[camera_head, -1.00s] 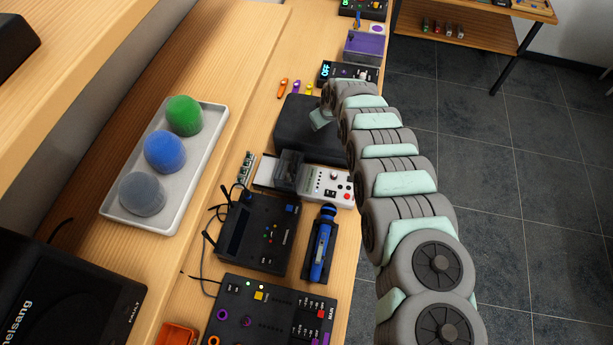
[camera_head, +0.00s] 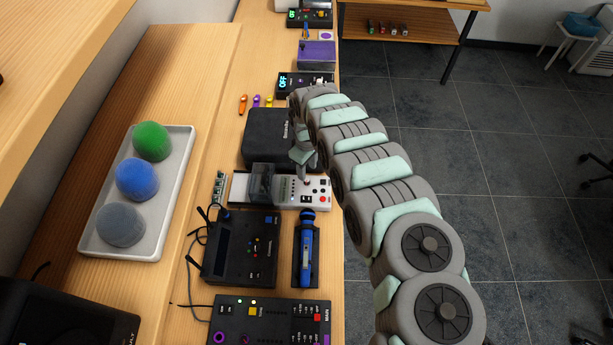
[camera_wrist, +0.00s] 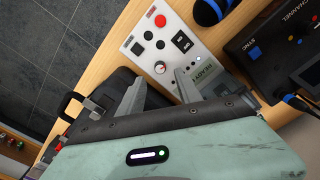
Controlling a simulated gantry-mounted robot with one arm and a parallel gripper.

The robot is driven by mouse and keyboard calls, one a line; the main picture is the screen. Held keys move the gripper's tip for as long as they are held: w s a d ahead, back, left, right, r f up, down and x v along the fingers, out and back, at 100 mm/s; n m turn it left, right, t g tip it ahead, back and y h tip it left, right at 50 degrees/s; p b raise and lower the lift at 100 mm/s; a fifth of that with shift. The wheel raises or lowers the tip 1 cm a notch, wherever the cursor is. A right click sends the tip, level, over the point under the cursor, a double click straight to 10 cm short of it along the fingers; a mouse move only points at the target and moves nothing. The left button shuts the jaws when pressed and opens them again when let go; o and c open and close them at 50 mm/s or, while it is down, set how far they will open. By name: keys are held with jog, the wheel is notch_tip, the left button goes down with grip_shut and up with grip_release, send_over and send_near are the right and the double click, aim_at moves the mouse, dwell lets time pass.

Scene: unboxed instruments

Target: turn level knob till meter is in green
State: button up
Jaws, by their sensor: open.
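A white control box (camera_head: 318,196) with buttons lies on the bench in the head view. It also fills the upper middle of the wrist view (camera_wrist: 148,48). A small round pale knob (camera_wrist: 160,67) with a red mark stands on its panel, but I cannot read its label. My gripper (camera_wrist: 158,88) is open and empty. Its two fingers point at the panel, with the knob just beyond and between their tips, apparently not touched. In the head view my gripper (camera_head: 303,160) is above the box's back edge. I cannot make out a meter needle or green zone.
A black case (camera_head: 268,138) lies just behind the box. A blue handheld tool in a dark holder (camera_head: 305,250) and a black device with antennas (camera_head: 240,248) stand in front. A tray with coloured domes (camera_head: 150,225) is at left. The bench edge drops to floor at right.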

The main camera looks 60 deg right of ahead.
aim_at(307, 180)
notch_tip(307, 180, down, 5)
jog(key=shift+w+a+r+b, duration=0.1)
jog(key=shift+b, duration=0.3)
jog(key=shift+f, duration=0.4)
grip_shut()
dwell(0.3)
